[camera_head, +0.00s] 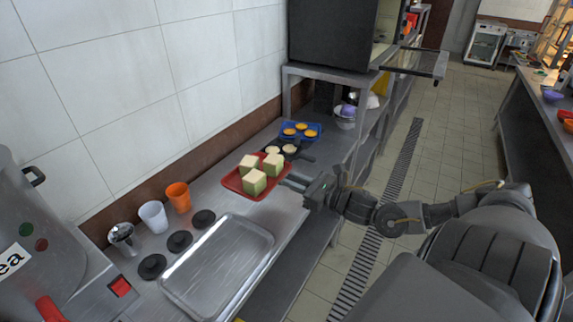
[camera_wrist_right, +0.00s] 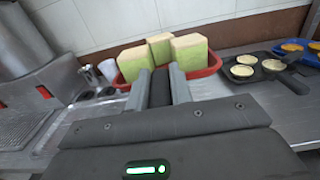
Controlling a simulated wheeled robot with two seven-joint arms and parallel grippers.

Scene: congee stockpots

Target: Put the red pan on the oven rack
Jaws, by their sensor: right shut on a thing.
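The red pan (camera_head: 234,182) sits on the steel counter and carries several yellow-green blocks; it also shows in the right wrist view (camera_wrist_right: 214,62). My right gripper (camera_head: 297,183) is at the pan's right edge. In the right wrist view my fingers (camera_wrist_right: 160,86) are shut on a dark handle that points toward the pan. The pan appears level and low at the counter; I cannot tell whether it touches. The oven (camera_head: 330,38) is a dark box on a raised shelf, its glass door (camera_head: 416,63) folded open. Its rack is not clearly visible. My left gripper is not in view.
A dark pan with pale rounds (camera_head: 290,150) and a blue pan with orange rounds (camera_head: 299,131) stand just behind. A steel tray (camera_head: 262,236), orange cup (camera_head: 179,197) and white cup (camera_head: 153,216) are nearer. The tiled aisle (camera_head: 405,170) on the right is clear.

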